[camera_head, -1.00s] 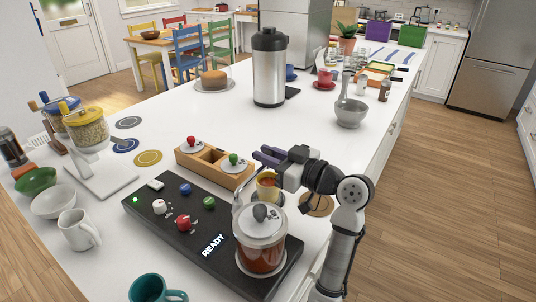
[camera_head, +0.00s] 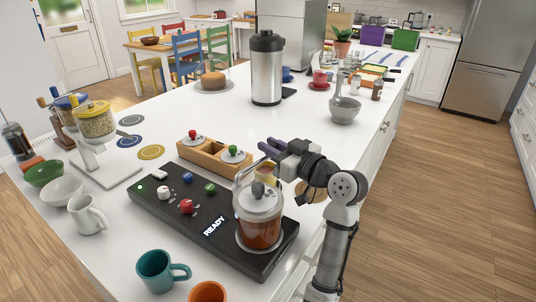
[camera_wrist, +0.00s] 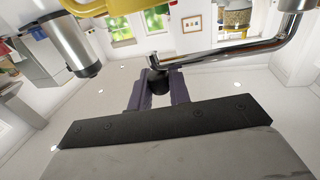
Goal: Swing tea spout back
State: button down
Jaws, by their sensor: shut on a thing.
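The tea jar (camera_head: 259,230), clear glass with red-brown tea and a pale lid with a dark knob, stands on the black console (camera_head: 190,222). Its chrome spout (camera_head: 238,180) rises beside the jar and bends over towards my gripper (camera_head: 268,150). In the wrist view the spout (camera_wrist: 235,52) runs in from the upper right and ends at a black knob (camera_wrist: 158,82). My gripper (camera_wrist: 158,95) is shut on this knob, its purple fingers on either side. A yellow cup (camera_head: 265,168) sits behind the jar below my gripper, partly hidden; its yellow rim (camera_wrist: 95,8) tops the wrist view.
A wooden box (camera_head: 200,157) with red and green knobbed lids lies left of my gripper. A teal mug (camera_head: 158,272) and an orange cup (camera_head: 208,292) stand in front. A steel urn (camera_head: 267,75) and a grey mortar (camera_head: 345,108) stand farther back. Open counter lies between.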

jog(key=s+d+m+t+h, duration=0.1)
jog(key=s+m+t+h, duration=0.1)
jog(key=h, duration=0.1)
jog(key=shift+d+m, duration=0.3)
jog(key=shift+d, duration=0.05)
jog(key=c, duration=1.3)
grip_release()
jog(key=shift+c, duration=0.2)
jog(key=shift+s, duration=0.1)
jog(key=b+v, duration=0.3)
jog(key=v, duration=1)
jog(key=shift+s+b, duration=0.35)
jog(key=shift+s, duration=0.15)
jog(key=shift+f, duration=0.1)
